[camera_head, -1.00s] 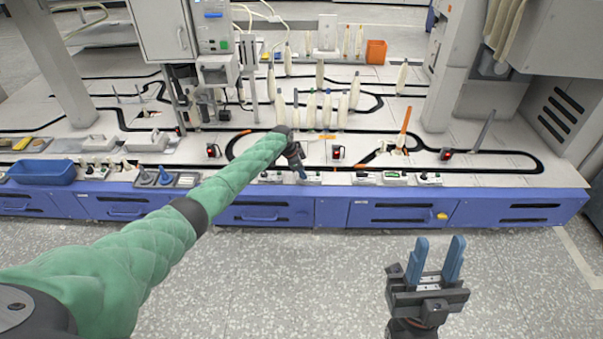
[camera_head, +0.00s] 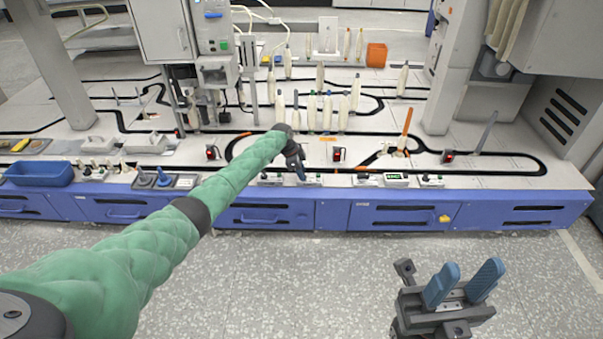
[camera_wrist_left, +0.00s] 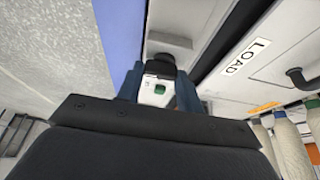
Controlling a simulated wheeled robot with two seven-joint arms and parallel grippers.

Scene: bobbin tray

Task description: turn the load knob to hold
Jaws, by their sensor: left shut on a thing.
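My left gripper (camera_head: 301,175) is down at the front edge of the bench, at a row of small control plates. In the left wrist view its blue fingers (camera_wrist_left: 162,88) are shut on the dark load knob (camera_wrist_left: 160,65), beside a white plate with a green mark. The LOAD label (camera_wrist_left: 245,57) is on the pale surface to the right of the fingers. In the head view the knob is hidden by the gripper, and I cannot tell which setting it points to. My right gripper (camera_head: 463,284) is open and empty, over the floor in front of the bench.
The bench front (camera_head: 365,215) has blue drawers. A green display (camera_head: 396,177) and another control (camera_head: 431,180) lie right of my left gripper. A blue bin (camera_head: 40,173) is at the left.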

